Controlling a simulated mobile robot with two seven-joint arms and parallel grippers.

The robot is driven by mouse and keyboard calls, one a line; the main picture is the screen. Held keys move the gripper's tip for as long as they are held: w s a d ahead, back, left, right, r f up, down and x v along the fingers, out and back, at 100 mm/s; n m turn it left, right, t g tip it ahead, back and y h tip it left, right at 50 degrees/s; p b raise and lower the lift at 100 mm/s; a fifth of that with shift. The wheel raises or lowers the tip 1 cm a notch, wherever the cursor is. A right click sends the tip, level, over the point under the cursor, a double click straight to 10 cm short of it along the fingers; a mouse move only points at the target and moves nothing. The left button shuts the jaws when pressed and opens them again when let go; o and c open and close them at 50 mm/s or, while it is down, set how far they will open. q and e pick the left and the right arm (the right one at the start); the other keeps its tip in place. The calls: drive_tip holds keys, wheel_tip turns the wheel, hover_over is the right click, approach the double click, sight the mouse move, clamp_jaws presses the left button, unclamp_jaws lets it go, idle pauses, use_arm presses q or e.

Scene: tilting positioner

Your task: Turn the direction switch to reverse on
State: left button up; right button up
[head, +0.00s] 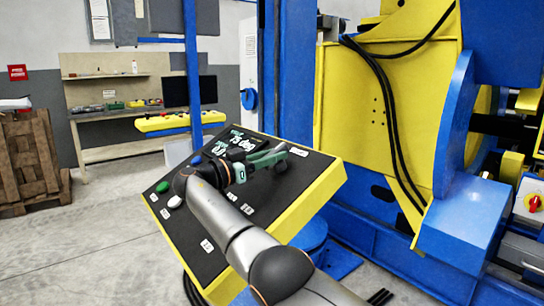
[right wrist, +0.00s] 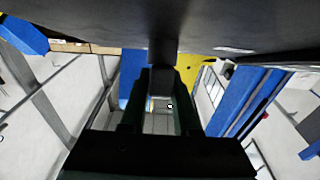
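The tilted control panel (head: 215,225) has a black face and yellow edges and stands in the middle of the head view. My right gripper (head: 283,152) is close to the panel's upper right part, and its arm covers much of the face. In the right wrist view the dark panel face fills the top. A dark post-like knob (right wrist: 162,52), possibly the direction switch, sticks out from it between the fingertips of my right gripper (right wrist: 161,78). I cannot tell whether the fingers touch it. Its setting and label are hidden. My left gripper is not in view.
The large blue and yellow positioner (head: 375,120) stands close behind on the right. Open floor lies left.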

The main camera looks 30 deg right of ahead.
sight(273, 153)
drive_tip(key=o, duration=0.4)
wheel_tip(273, 153, up, 4)
drive_tip(key=shift+f, duration=0.15)
drive_tip(key=shift+s+a+f, duration=0.1)
drive_tip(key=shift+s+f, duration=0.05)
drive_tip(key=shift+s, duration=0.05)
drive_tip(key=s+a+r+b, duration=0.3)
drive_tip(key=s+a+r, duration=0.4)
drive_tip(key=s+r, duration=0.2)
drive_tip(key=shift+s+r, duration=0.3)
drive_tip(key=shift+s, duration=1)
